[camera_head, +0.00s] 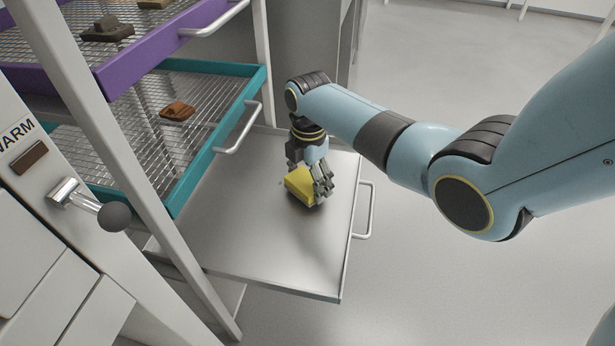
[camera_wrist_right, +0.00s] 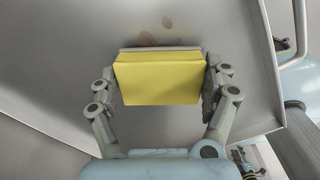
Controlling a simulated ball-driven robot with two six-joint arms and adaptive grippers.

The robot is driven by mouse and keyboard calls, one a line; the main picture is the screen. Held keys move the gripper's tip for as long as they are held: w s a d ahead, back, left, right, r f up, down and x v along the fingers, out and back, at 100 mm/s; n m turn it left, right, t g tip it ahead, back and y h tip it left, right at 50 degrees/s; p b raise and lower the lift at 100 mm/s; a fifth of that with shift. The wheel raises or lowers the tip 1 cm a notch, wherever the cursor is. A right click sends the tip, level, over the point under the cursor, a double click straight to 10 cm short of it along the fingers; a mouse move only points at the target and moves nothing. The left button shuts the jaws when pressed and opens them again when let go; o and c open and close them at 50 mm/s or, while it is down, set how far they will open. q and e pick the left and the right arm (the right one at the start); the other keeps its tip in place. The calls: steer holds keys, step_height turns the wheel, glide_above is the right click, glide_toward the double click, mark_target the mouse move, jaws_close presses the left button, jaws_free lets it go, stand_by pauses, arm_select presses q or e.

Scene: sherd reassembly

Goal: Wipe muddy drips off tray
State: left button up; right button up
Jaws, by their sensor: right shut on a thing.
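The grey metal tray (camera_head: 262,247) is pulled out at the bottom of the rack; it also fills much of the right wrist view (camera_wrist_right: 215,20). My right gripper (camera_head: 310,192) is over the tray and shut on a yellow sponge (camera_head: 300,184), its fingers on the two sides. In the right wrist view the sponge (camera_wrist_right: 160,80) has a paler layer along its far edge. Faint brown smears (camera_wrist_right: 150,38) show on the tray just beyond the sponge. Whether the sponge touches the tray is hard to tell. My left gripper is in neither view.
Above the tray, a teal-edged mesh drawer (camera_head: 245,92) holds a reddish-brown sherd (camera_head: 177,111). A purple-edged drawer (camera_head: 195,18) above it holds a dark brown piece (camera_head: 107,29). A lever with a dark knob (camera_head: 114,216) sticks out at the left. Open floor lies to the right.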

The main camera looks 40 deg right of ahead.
mark_target(299, 169)
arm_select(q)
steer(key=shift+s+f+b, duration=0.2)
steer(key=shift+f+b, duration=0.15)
arm_select(e)
steer(key=shift+f, duration=0.7)
steer(key=shift+w+d+b, duration=0.65)
steer(key=shift+w+d, duration=0.65)
steer(key=shift+d, duration=0.25)
steer(key=shift+w+a+f+b, duration=0.1)
steer(key=shift+w+a+b, duration=0.2)
steer(key=shift+w+a, duration=0.3)
steer(key=shift+s+a+r+p, duration=0.25)
steer(key=shift+s+a+p, duration=0.55)
steer(key=shift+p, duration=0.3)
steer(key=shift+s+a+f+p, duration=0.1)
steer(key=shift+s+a+p, duration=0.45)
steer(key=shift+a, duration=0.15)
steer(key=shift+w+a+f+b, duration=0.3)
steer(key=shift+w+a+b, duration=0.2)
steer(key=shift+w, duration=0.1)
steer(key=shift+w+d+r+b, duration=0.1)
steer(key=shift+w+d+b, duration=0.3)
steer(key=shift+w+d, duration=0.35)
steer(key=shift+w+d+b, duration=0.4)
steer(key=shift+w+d, duration=0.15)
steer(key=shift+d, duration=0.3)
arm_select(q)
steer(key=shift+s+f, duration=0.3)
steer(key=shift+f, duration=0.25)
